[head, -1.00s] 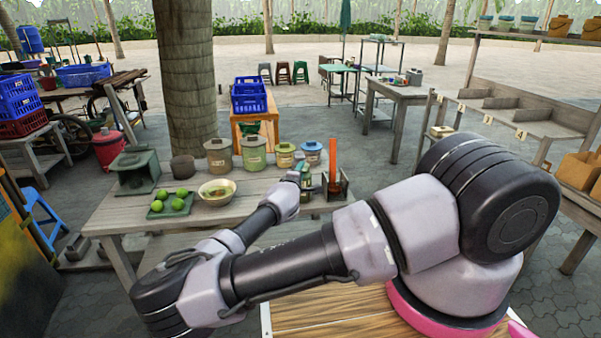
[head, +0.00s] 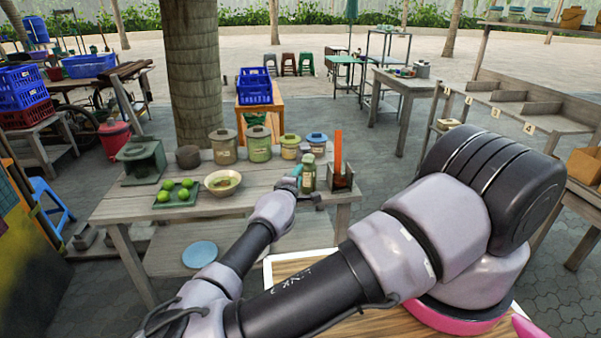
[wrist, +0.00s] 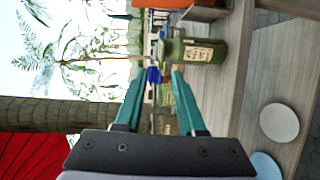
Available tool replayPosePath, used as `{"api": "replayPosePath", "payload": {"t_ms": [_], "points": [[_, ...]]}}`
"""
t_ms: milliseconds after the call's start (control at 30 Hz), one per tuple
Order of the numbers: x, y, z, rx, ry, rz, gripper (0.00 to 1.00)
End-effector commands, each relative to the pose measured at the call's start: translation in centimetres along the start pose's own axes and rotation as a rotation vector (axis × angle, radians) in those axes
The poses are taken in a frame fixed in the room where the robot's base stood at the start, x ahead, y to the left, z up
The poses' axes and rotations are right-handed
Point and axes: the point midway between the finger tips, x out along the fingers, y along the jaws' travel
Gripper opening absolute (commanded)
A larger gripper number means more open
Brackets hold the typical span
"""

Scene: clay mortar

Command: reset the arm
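My gripper (wrist: 155,100) is open, its two teal fingers apart with nothing held between them. In the head view, my gripper (head: 303,183) is at the right end of the wooden table (head: 125,208), just above its top. A green labelled bottle (head: 308,172) stands right by the fingers. The bottle also shows in the wrist view (wrist: 195,51), lying sideways in that turned picture, just past the right finger's tip; I cannot tell whether they touch. My arm reaches across the lower middle of the head view and hides part of the table.
A holder with an orange upright piece (head: 338,155) stands right of the bottle. Lidded jars (head: 259,147) line the back. A bowl (head: 223,182), a tray of green fruit (head: 177,193) and a dark stove (head: 142,160) are to the left. A blue disc (head: 200,254) lies on the lower shelf.

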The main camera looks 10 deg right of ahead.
Motion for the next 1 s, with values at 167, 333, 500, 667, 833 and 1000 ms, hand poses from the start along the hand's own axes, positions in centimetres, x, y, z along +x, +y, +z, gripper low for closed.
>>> {"api": "replayPosePath", "payload": {"t_ms": [167, 333, 500, 667, 833, 1000], "points": [[-0.1, 0.0, 0.0, 0.0, 0.0, 0.0, 0.39], [-0.1, -0.1, 0.2, 0.004, -0.007, -0.006, 0.39], [0.2, -1.5, 2.9, 0.066, -0.12, -0.099, 0.39], [-0.5, -4.0, 7.3, 0.19, -0.329, -0.278, 0.39], [-2.8, -6.0, 10.0, 0.335, -0.534, -0.477, 0.39], [-5.7, -6.3, 10.6, 0.486, -0.699, -0.668, 0.39]]}}
